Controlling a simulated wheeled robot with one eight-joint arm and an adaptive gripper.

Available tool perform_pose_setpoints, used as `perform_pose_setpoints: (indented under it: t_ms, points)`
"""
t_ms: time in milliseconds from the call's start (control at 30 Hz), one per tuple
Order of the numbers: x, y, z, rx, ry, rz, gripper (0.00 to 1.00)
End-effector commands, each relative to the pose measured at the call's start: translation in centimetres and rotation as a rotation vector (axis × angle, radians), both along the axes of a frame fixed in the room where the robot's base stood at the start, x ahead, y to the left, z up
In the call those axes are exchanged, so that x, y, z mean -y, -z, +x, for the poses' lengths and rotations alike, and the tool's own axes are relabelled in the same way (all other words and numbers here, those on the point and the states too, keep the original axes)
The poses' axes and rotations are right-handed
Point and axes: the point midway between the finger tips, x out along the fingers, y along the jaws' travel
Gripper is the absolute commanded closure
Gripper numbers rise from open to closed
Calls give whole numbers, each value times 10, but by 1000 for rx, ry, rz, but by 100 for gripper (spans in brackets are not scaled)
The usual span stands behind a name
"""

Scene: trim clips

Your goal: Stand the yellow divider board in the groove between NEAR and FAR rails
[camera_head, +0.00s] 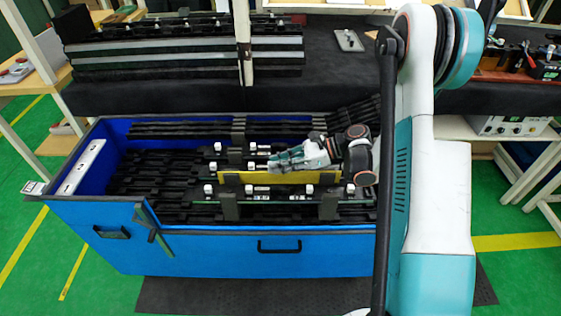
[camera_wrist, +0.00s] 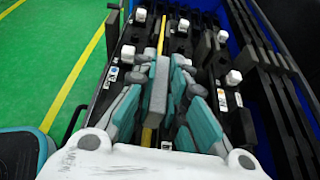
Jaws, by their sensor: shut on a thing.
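The yellow divider board (camera_head: 240,178) stands on its long edge, running left to right between two rows of white-capped clips. In the wrist view it is a thin yellow strip (camera_wrist: 161,36) running lengthwise. My gripper (camera_head: 278,162) reaches in from the right at the board's top. In the wrist view, its teal-and-grey fingers (camera_wrist: 158,72) are shut on a grey block (camera_wrist: 157,92) in line with the board. The near rail (camera_head: 285,200) is in front of the board and the far rail (camera_head: 262,150) behind it. The board's lower edge and the groove are hidden, so seating cannot be told.
The blue crate (camera_head: 205,250) surrounds the rails and several black trim strips (camera_head: 150,175). Black posts (camera_head: 229,205) stand close to the board. A dark shelf with more strips (camera_head: 190,60) and a white upright (camera_head: 243,40) is behind.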

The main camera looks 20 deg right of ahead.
Motion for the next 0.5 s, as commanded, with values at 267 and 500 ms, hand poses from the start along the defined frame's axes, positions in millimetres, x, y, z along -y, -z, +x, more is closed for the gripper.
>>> perform_pose_setpoints:
  t_ms: [267, 500]
  points:
    - [0, 1, 0, 0, 0, 0, 64]
    - [0, 1, 0, 0, 0, 0, 64]
